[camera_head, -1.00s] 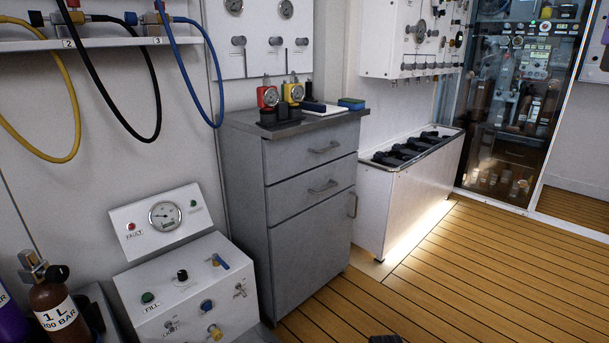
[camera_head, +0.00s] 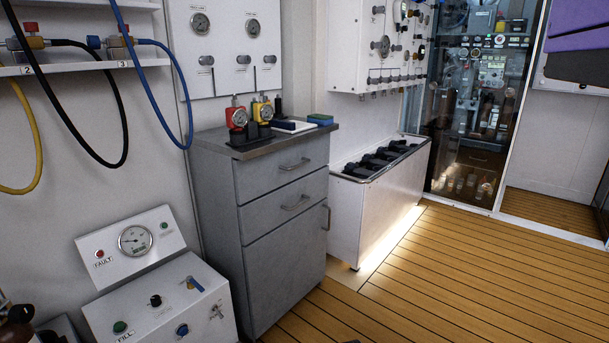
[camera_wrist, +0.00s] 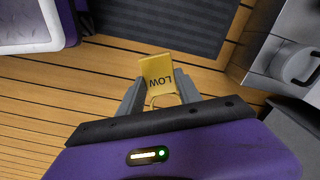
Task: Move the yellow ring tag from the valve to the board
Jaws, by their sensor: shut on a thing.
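In the wrist view, my gripper (camera_wrist: 158,92) is shut on the yellow ring tag (camera_wrist: 157,70). The tag is a flat yellow plate with the word LOW, upside down in the picture. A thin yellow ring shows on its near side, between the fingers. The tag is held above the wooden floor, clear of any surface. My gripper and the tag are not in the head view. I cannot tell which surface is the task's board or which fitting is its valve.
A grey cabinet (camera_head: 285,240) with gauges on top stands mid-view. The FILL console (camera_head: 160,305) is at lower left, below hanging hoses. A white bin (camera_head: 385,205) stands behind the cabinet. Wooden floor (camera_head: 460,270) is open at right. The wrist view shows a dark ribbed mat (camera_wrist: 180,25).

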